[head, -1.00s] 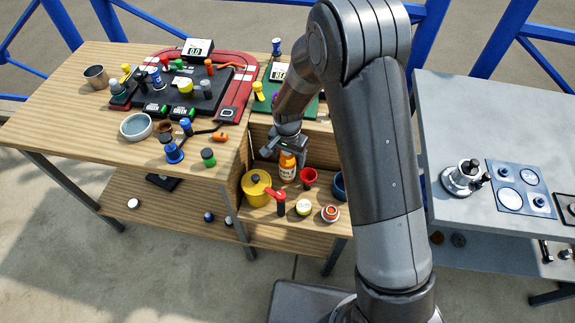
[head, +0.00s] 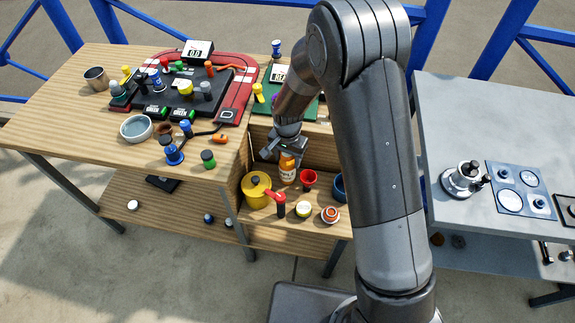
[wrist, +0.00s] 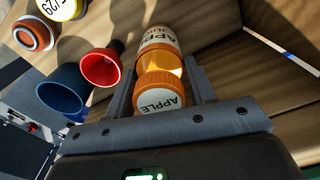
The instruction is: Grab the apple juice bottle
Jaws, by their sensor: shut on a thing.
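The apple juice bottle (head: 287,169) is an orange bottle with a white label. It stands on the lower shelf of the wooden table, toward the back. In the wrist view the bottle (wrist: 158,60) shows its orange cap, marked APPLE, between the two fingers. My gripper (head: 284,150) reaches down from above and is shut on the bottle near its top. In the wrist view my gripper (wrist: 160,92) has one finger on each side of the bottle. The bottle's lower part is partly hidden by its cap in that view.
Close by on the shelf are a red funnel-like cup (head: 308,178), a blue cup (head: 339,186), a yellow pot (head: 257,194), a red-topped dark item (head: 280,208), a yellow-labelled can (head: 303,209) and an orange-white round item (head: 330,214). The tabletop edge overhangs the shelf.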

